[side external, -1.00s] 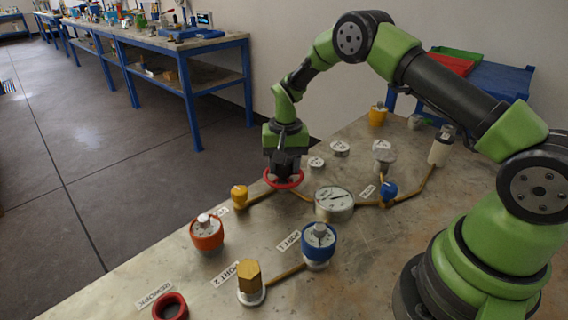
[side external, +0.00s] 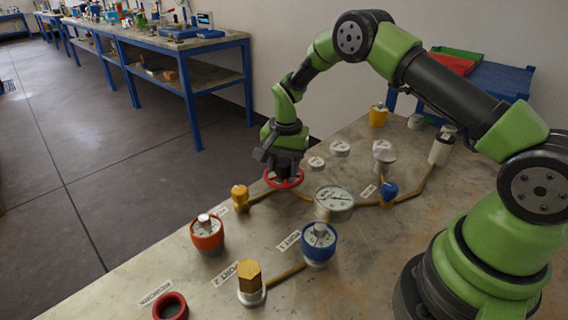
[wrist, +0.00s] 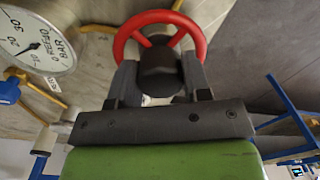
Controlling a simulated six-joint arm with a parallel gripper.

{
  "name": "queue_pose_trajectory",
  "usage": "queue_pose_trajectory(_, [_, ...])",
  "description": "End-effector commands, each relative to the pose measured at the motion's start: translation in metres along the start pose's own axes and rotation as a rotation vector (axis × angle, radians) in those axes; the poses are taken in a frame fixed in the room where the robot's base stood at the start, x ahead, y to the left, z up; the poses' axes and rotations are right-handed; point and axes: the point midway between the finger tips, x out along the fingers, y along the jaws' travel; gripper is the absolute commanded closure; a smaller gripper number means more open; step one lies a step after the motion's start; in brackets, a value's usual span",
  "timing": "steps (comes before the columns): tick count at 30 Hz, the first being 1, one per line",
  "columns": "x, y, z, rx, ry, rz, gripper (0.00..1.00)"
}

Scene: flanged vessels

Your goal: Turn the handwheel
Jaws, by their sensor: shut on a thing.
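The red handwheel (side external: 284,179) lies level on its pipe fitting near the middle of the bench. It also shows in the wrist view (wrist: 159,17), with its rim and spokes beyond my fingers. My gripper (side external: 284,170) points down at the wheel from above. In the wrist view my gripper (wrist: 160,75) has its two fingers on either side of the dark round hub (wrist: 160,72), shut on it. The wheel's stem is mostly hidden below the hub.
A pressure gauge (side external: 334,199) stands close to the right of the wheel, and a yellow fitting (side external: 240,197) to its left. Orange (side external: 207,234) and blue (side external: 319,244) knobs, a brass hex (side external: 249,277) and a red ring (side external: 170,306) are nearer the camera.

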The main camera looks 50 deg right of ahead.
Motion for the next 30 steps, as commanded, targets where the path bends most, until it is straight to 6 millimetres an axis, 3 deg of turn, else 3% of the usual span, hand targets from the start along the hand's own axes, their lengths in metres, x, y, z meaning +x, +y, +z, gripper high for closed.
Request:
queue_pose_trajectory(4, [0.0, 0.0, 0.0, -0.001, 0.0, 0.0, 0.8])
queue_pose_trajectory(5, [0.0, 0.0, 0.0, -0.001, 0.0, 0.0, 0.54])
queue_pose_trajectory(8, [0.0, 0.0, 0.0, -0.001, 0.0, 0.0, 0.31])
queue_pose_trajectory(19, [-0.007, 0.0, 0.0, -0.002, 0.001, -0.002, 0.3])
queue_pose_trajectory(30, [-0.076, -0.001, -0.001, -0.001, 0.003, -0.004, 0.3])
